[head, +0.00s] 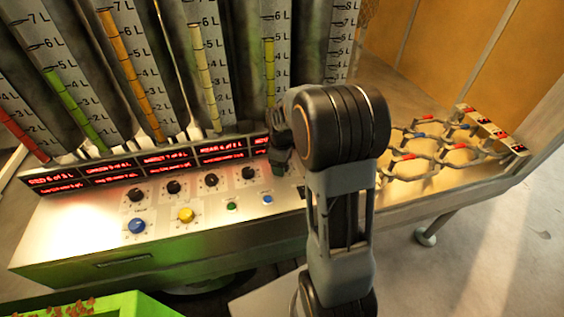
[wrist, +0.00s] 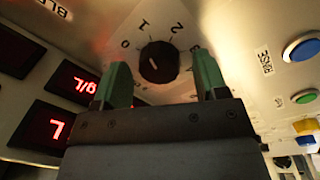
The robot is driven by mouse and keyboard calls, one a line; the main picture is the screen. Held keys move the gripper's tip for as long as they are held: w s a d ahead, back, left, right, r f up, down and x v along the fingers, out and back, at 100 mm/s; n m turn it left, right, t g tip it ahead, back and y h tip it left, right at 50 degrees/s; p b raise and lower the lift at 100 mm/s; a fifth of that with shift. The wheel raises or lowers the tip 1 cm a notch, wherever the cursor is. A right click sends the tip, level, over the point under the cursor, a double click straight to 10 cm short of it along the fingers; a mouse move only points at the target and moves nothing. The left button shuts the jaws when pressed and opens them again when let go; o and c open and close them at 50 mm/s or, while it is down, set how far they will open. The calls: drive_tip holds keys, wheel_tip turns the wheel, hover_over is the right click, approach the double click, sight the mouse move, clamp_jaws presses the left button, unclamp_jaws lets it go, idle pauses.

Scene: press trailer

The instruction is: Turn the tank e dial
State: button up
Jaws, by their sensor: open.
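A round black dial (wrist: 159,62) with a scale marked 0, 1, 2 and more shows in the wrist view. Its pointer mark is hard to read, and no tank letter is legible beside it. My gripper (head: 278,168) is open, with its two green fingers on either side of the dial in the wrist view. The fingers look apart from the dial; I cannot tell how far above the panel they are. In the head view my arm and gripper cover the right end of the dial row, so this dial is hidden there.
Several other black dials (head: 211,180) line the panel to the left. Red displays (head: 165,160) and tall gauges stand behind; a wire rack (head: 440,150) lies right.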

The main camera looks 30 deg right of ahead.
wheel_tip(320, 180, up, 14)
drive_tip(key=shift+s+a, duration=0.3)
drive_tip(key=shift+s, duration=0.05)
drive_tip(key=shift+f, duration=0.15)
idle(0.6)
